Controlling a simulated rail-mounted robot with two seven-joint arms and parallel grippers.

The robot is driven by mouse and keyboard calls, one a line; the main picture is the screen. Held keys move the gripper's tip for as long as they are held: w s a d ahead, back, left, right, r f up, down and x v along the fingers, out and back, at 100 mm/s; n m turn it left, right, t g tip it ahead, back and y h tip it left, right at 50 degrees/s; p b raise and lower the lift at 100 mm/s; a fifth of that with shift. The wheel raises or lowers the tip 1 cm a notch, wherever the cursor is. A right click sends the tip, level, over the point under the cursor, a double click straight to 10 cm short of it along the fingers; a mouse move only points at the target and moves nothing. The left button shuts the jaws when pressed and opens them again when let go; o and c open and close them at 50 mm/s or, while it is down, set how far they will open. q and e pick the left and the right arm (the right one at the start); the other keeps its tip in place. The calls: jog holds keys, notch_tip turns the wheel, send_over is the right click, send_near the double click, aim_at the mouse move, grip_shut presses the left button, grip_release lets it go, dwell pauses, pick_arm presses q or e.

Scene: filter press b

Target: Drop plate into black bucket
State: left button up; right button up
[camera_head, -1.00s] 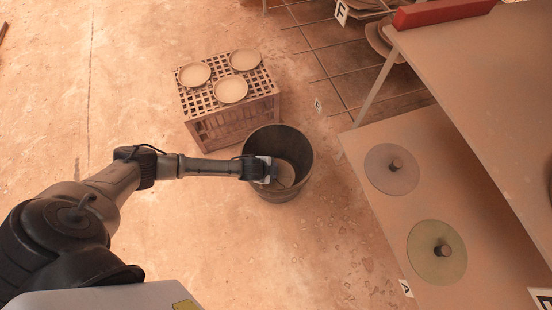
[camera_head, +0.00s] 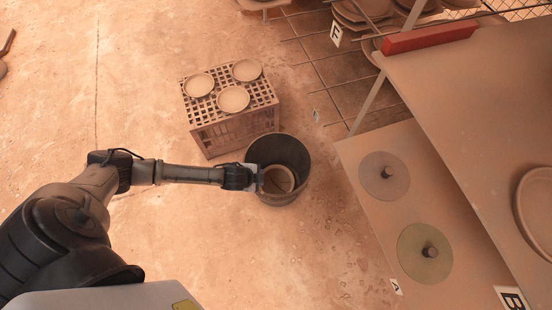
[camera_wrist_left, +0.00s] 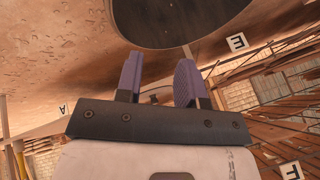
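The black bucket (camera_head: 300,150) stands on the floor near the middle of the head view. A round tan plate (camera_head: 279,180) shows inside it, low against its near side and partly hidden by the gripper. My left gripper (camera_head: 260,180) is over the bucket's left rim. In the left wrist view its two purple fingers (camera_wrist_left: 157,82) are apart with no plate between them. The bucket also shows there as a dark round shape (camera_wrist_left: 180,20) at the top. My right gripper is not in view.
A slatted crate (camera_head: 235,130) with three plates on top (camera_head: 233,99) stands behind the bucket. A low table with two discs (camera_head: 384,176) and a higher table with a red bar (camera_head: 430,36) are at right.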

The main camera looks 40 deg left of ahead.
pick_arm(q)
jog(key=shift+p+v, duration=0.4)
jog(key=shift+v, duration=0.85)
jog(key=shift+a+f, duration=0.1)
jog(key=shift+a, duration=0.05)
